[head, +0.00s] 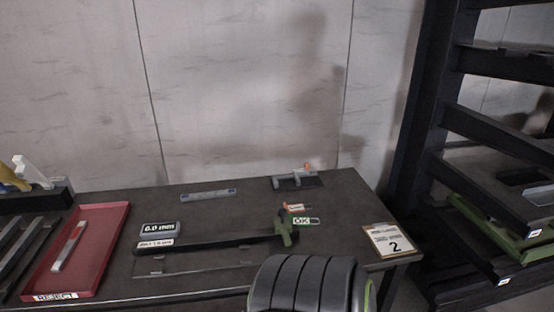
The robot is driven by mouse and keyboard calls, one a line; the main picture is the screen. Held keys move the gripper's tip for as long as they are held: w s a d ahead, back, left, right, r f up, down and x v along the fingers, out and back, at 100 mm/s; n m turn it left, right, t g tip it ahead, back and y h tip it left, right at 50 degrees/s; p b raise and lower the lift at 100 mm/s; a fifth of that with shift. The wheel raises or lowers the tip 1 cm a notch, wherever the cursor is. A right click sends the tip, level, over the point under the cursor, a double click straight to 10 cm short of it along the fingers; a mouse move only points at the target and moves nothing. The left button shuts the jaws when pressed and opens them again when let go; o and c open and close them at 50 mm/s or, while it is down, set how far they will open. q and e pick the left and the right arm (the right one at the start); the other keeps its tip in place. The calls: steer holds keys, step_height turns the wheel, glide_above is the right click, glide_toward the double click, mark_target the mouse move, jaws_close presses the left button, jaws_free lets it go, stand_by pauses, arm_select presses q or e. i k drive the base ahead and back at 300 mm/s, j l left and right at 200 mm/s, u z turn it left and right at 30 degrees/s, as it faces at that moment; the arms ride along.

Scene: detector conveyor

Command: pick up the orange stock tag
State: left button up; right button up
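A small orange-red tag with a pale part (298,208) lies on the dark bench, just above the white-and-green OK label (306,221). It is too small for me to read, and I cannot tell for sure that it is the stock tag. A second small orange spot (307,167) shows at the back of the bench, by a grey metal fixture (290,181). Neither of my grippers can be made out in the head view. A dark ribbed part, perhaps mine, covers the bench's front edge at bottom centre.
A red REJECT tray (98,243) holding a metal bar stands at left. A 0.0 mm display (159,228) and a long black gauge bar with a green piece (285,231) lie mid-bench. A card marked 2 (387,241) is at right. A dark rack (490,125) stands beyond.

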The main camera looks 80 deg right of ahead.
mark_target(293, 208)
steer(key=z, duration=2.6)
